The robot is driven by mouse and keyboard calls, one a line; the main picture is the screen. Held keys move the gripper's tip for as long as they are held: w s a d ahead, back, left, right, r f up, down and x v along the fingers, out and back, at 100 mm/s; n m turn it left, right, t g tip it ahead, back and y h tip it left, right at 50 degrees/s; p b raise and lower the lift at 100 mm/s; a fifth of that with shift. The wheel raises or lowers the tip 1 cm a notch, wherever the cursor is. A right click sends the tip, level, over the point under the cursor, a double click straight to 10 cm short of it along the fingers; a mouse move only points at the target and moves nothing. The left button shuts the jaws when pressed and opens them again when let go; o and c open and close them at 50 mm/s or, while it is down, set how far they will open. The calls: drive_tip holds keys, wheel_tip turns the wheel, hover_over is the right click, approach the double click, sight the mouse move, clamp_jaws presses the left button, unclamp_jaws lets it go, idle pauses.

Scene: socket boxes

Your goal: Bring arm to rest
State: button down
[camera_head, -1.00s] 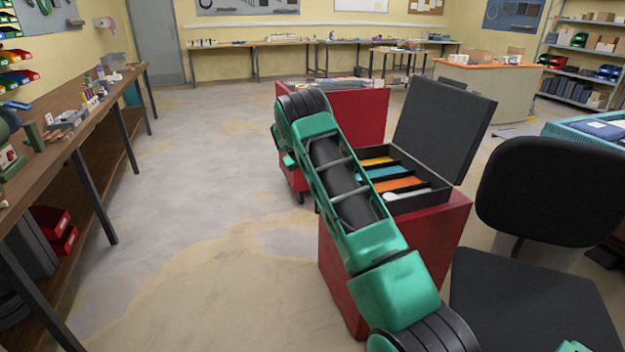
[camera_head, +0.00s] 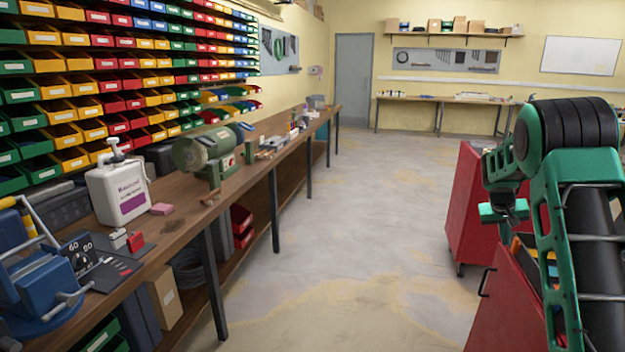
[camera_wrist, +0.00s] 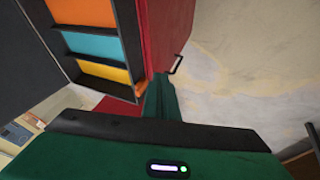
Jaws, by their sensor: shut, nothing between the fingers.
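My arm (camera_head: 590,230) is raised at the right edge of the head view, bent at a black-ringed joint. In the wrist view my gripper (camera_wrist: 160,92) shows as narrow green fingers beyond a dark bar, shut and empty. The open socket box (camera_wrist: 142,45) is at the upper left of that view, with orange, teal and yellow compartments. My gripper is apart from the compartments. In the head view the arm hides most of the box, and only small bits of colour show behind it.
Red cabinets (camera_head: 475,215) stand close behind and below my arm. A long wooden workbench (camera_head: 185,205) with a grinder (camera_head: 203,150), a white jug (camera_head: 118,190) and colourful bins (camera_head: 85,105) above runs along the left. The floor (camera_head: 360,240) between is clear.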

drive_tip(key=s+a+r+m+g+y, duration=0.1)
drive_tip(key=s+a+r, duration=0.1)
drive_tip(key=s+r, duration=0.35)
drive_tip(key=s+a+r+y, duration=0.1)
drive_tip(key=s+a+r, duration=0.1)
drive_tip(key=s, duration=0.7)
drive_tip(key=s+a+y, duration=0.1)
drive_tip(key=s+a, duration=0.4)
drive_tip(key=s, duration=0.7)
drive_tip(key=s+a+g+y, duration=0.1)
drive_tip(key=s+a, duration=0.5)
drive_tip(key=s, duration=0.6)
drive_tip(key=s+a+m+y, duration=0.1)
drive_tip(key=s+a, duration=0.4)
drive_tip(key=s, duration=0.8)
drive_tip(key=shift+a+f+g, duration=0.15)
drive_tip(key=shift+a+g, duration=0.15)
drive_tip(key=shift+a, duration=0.1)
